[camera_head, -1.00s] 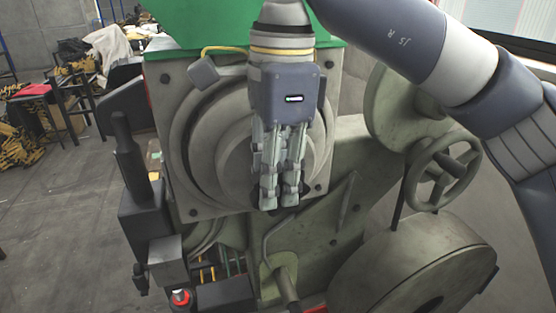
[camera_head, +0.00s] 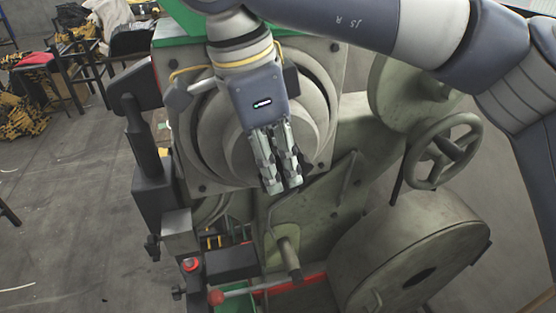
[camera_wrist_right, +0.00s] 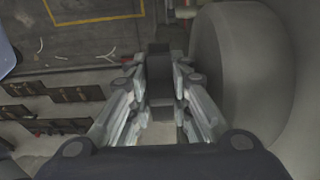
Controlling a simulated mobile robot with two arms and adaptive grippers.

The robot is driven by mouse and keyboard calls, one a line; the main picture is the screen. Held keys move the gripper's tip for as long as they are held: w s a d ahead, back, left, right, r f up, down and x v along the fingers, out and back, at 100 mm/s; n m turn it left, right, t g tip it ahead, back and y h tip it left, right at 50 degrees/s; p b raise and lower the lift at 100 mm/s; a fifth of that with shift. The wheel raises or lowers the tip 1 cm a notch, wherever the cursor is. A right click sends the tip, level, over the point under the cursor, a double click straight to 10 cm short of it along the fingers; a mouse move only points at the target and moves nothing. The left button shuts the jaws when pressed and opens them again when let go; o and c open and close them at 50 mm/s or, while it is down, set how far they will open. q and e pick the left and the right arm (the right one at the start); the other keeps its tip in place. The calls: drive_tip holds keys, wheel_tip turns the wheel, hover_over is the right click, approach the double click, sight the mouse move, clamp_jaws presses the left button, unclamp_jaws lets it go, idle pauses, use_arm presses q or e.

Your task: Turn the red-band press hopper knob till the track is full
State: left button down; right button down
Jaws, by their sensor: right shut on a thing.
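The press (camera_head: 335,195) is a large grey-green machine with a round stepped drum (camera_head: 215,125) on its front plate. My right gripper (camera_head: 282,188) is in front of the drum's lower right part, its fingers pointing down. In the right wrist view, my right gripper (camera_wrist_right: 160,105) is shut on a dark block-like part (camera_wrist_right: 160,75), apparently the hopper knob. In the head view the fingers hide this part. The track and its fill cannot be made out. My left gripper is not in view.
A handwheel (camera_head: 442,150) and a big round housing (camera_head: 415,255) stand to the right. A black lever (camera_head: 133,125), a red button (camera_head: 190,265) and a red-balled rod (camera_head: 216,297) are at the left and below. Open floor (camera_head: 70,210) lies left.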

sight(260, 173)
drive_tip(key=c, duration=1.8)
unclamp_jaws()
drive_tip(key=shift+a+r, duration=0.1)
drive_tip(key=shift+o, duration=0.2)
drive_tip(key=v, duration=1.2)
